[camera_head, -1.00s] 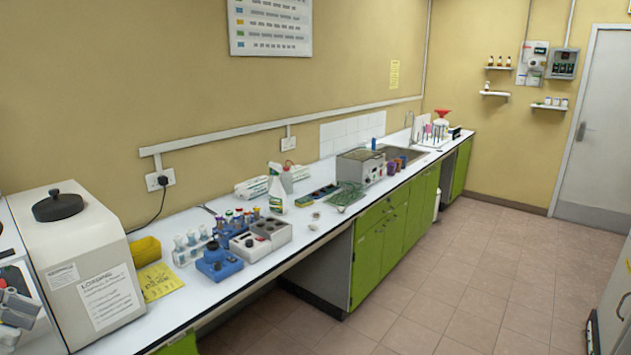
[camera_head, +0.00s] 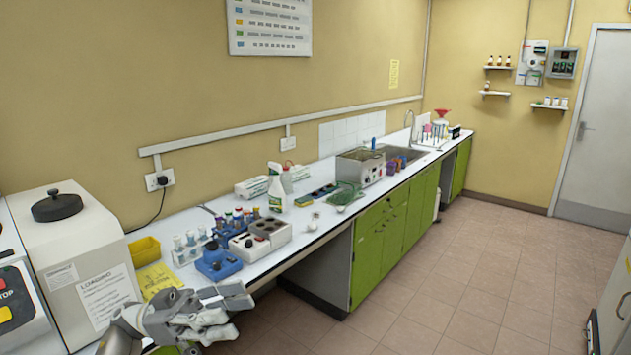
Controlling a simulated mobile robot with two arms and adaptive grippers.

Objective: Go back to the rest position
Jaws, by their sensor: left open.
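My left gripper (camera_head: 232,312) is in the lower left of the head view, over the front edge of the bench, with its fingers pointing right. It is open and nothing shows between its fingers. It is nearer to me than the blue device (camera_head: 219,263) and the grey block with round wells (camera_head: 262,238), and apart from both. My right gripper is not in view.
The long white bench (camera_head: 307,237) carries a centrifuge-like machine (camera_head: 85,255), a yellow tray (camera_head: 144,251), a tube rack (camera_head: 190,248), a spray bottle (camera_head: 276,188) and a metal bath (camera_head: 360,168). The tiled floor (camera_head: 450,290) to the right is clear.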

